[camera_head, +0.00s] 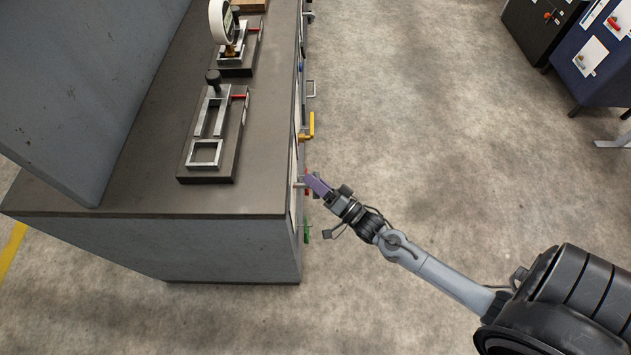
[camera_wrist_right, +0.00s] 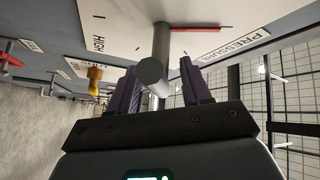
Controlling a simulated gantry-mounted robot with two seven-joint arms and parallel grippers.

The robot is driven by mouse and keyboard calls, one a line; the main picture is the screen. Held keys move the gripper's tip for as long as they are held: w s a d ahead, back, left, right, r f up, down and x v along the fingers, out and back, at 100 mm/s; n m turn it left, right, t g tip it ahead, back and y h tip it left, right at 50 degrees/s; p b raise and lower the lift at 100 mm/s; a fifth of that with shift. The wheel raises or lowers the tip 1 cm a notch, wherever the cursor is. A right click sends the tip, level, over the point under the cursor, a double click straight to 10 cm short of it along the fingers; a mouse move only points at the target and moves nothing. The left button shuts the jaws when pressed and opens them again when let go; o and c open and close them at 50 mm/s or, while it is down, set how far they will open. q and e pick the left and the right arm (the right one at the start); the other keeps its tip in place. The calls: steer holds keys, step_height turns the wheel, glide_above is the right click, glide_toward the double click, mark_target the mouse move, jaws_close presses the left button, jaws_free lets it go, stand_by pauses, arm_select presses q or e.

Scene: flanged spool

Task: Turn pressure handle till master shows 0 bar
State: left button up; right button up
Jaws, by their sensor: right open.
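The pressure handle shows in the right wrist view as a grey round bar (camera_wrist_right: 153,70) standing out from a white panel marked PRESSURE and HIGH. My right gripper (camera_head: 316,184) is at the front face of the bench in the head view. Its purple fingers (camera_wrist_right: 159,88) are open, one on each side of the bar's end. A gap shows on the right side; I cannot tell whether the left finger touches. A white-rimmed round gauge (camera_head: 219,22) stands on the bench top. Its reading is not legible, and I cannot tell if it is the master. My left gripper is not in view.
A yellow handle (camera_head: 308,130) and a green handle (camera_head: 307,233) stick out from the bench front on either side of my right gripper. A metal clamp fixture (camera_head: 207,153) sits on the bench top. The floor (camera_head: 420,130) right of the bench is clear.

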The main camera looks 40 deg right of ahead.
jaws_close()
steer(key=shift+n, duration=0.3)
